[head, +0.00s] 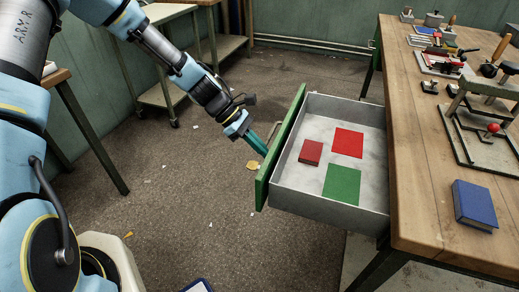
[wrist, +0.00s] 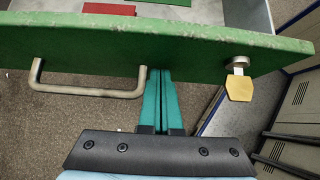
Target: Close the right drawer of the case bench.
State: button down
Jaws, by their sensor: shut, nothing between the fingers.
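The drawer (head: 327,207) of the wooden bench (head: 428,190) stands pulled out, with grey metal walls and a green front (head: 264,178). My gripper (head: 261,149) is shut and empty at the outer side of that front. In the wrist view my teal fingertips (wrist: 155,72) are together at the green front, between the metal bar handle (wrist: 90,92) and a key with a yellow tag (wrist: 239,84). The fingertips are at or very near the front; I cannot tell whether they touch it.
In the drawer lie a red box (head: 311,152), a red square (head: 348,142) and a green square (head: 342,184). A blue book (head: 475,205) and several tools lie on the bench top. Open floor (head: 200,185) lies left of the drawer. A table leg (head: 93,138) stands at the left.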

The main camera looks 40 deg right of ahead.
jog(key=s+d, duration=0.5)
jog(key=s, duration=0.3)
jog(key=s+d, duration=0.5)
jog(key=s, duration=0.3)
jog(key=s+d+p, duration=0.1)
jog(key=s+d, duration=0.4)
jog(key=s, duration=0.2)
jog(key=shift+s+d, duration=0.15)
jog(key=shift+s, duration=0.4)
jog(key=shift+s+r, duration=0.1)
jog(key=shift+s, duration=0.05)
jog(key=shift+r, duration=0.1)
jog(key=v, duration=1.1)
jog(key=shift+w+f, duration=0.2)
jog(key=shift+w, duration=0.1)
jog(key=shift+d, duration=0.1)
